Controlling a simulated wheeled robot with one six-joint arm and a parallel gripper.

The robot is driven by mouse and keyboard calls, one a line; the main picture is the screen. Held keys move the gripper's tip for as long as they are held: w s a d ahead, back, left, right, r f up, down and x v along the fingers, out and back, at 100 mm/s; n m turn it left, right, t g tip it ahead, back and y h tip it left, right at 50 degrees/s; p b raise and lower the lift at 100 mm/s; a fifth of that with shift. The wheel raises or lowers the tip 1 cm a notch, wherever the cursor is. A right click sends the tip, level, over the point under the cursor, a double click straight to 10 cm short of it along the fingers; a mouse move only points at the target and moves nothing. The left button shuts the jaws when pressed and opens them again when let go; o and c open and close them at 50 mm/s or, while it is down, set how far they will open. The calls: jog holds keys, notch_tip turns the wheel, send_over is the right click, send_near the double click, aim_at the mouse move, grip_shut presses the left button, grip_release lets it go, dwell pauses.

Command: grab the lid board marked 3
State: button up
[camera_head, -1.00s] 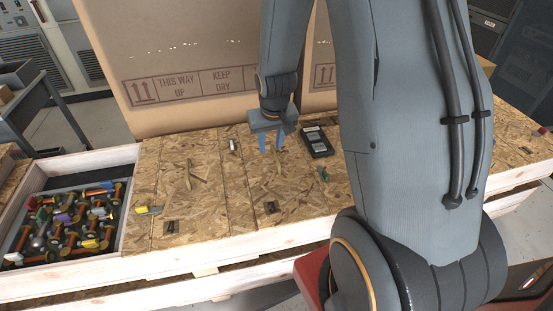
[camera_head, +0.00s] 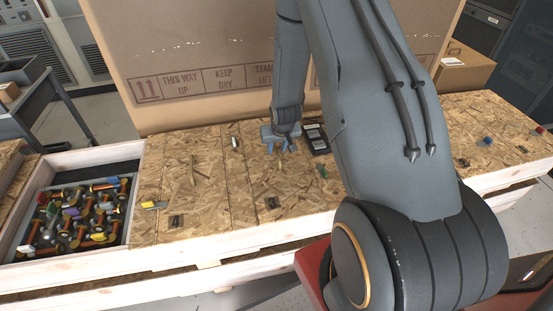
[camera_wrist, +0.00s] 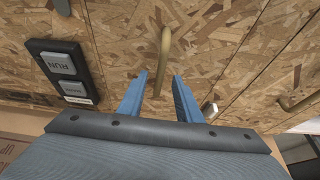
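Flat chipboard lid boards lie side by side on the pale wooden crate (camera_head: 225,247). I cannot read a 3 on any of them. My gripper (camera_head: 277,148) is low over one board (camera_head: 262,181), near its back. In the wrist view my gripper (camera_wrist: 159,76) is open, its two blue fingers apart. A tan bar handle (camera_wrist: 165,45) on the board (camera_wrist: 215,35) runs between the fingertips, with a gap showing on each side. Whether the fingers reach down around it I cannot tell. The arm hides part of the boards to the right.
A black box with grey buttons (camera_head: 317,138) lies right of my gripper; the wrist view shows it at left (camera_wrist: 62,72). A large cardboard box (camera_head: 200,60) stands behind. An open compartment at left holds a tray of mixed parts (camera_head: 75,215). Small metal fittings sit on the boards.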

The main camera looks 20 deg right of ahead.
aim_at(276, 150)
jog(key=shift+p+x, duration=0.4)
jog(key=shift+x, duration=1.4)
jog(key=shift+s, duration=0.2)
grip_shut()
